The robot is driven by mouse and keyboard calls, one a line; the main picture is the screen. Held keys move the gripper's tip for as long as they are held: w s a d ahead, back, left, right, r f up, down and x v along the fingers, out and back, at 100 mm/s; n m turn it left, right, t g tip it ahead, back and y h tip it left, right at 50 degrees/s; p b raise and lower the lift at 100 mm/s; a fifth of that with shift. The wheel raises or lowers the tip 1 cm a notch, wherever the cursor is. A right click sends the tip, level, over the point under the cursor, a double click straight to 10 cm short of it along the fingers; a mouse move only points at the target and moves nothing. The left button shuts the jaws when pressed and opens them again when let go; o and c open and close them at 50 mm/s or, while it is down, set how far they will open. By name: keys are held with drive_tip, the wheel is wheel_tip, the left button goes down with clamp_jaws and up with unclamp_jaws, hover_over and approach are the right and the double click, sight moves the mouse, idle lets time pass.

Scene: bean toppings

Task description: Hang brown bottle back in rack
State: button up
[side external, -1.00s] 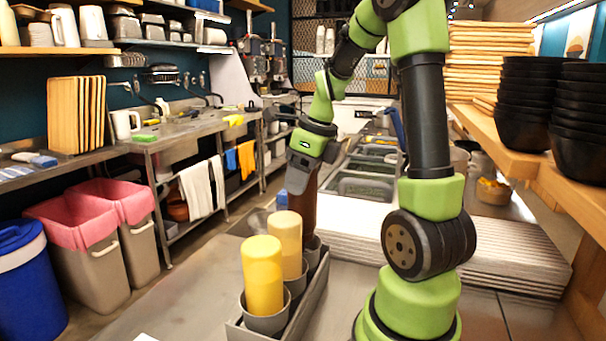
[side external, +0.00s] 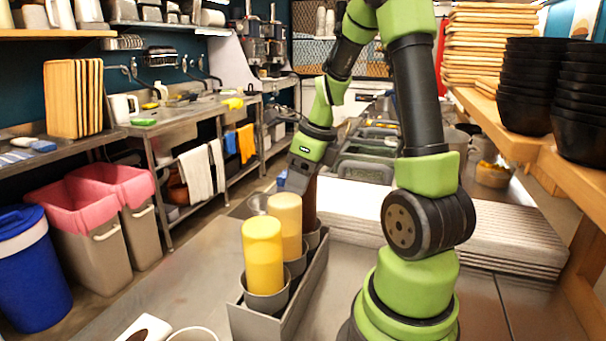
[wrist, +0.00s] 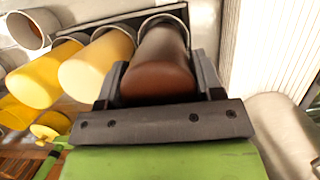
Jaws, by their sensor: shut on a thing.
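The brown bottle (side external: 309,205) stands upside down at the far end of the grey rack (side external: 310,285), its lower end in or just over the far cup; the side view does not show which. My gripper (side external: 301,178) is shut on the brown bottle from above. In the wrist view the brown bottle (wrist: 160,68) lies between the fingers of my gripper (wrist: 160,85), with its far end at a ring of the rack (wrist: 172,12). A yellow bottle (side external: 263,262) and a cream bottle (side external: 285,222) sit in the nearer cups.
A round metal container (side external: 257,204) stands left of the rack. A stack of white trays (side external: 500,240) lies behind and to the right. A white cup rim (side external: 192,334) shows at the front edge.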

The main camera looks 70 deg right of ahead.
drive_tip(key=shift+f, duration=0.1)
drive_tip(key=shift+f, duration=1.3)
drive_tip(key=o, duration=0.9)
drive_tip(key=shift+c, duration=0.2)
drive_tip(key=shift+r, duration=0.15)
drive_tip(key=shift+r, duration=3.65)
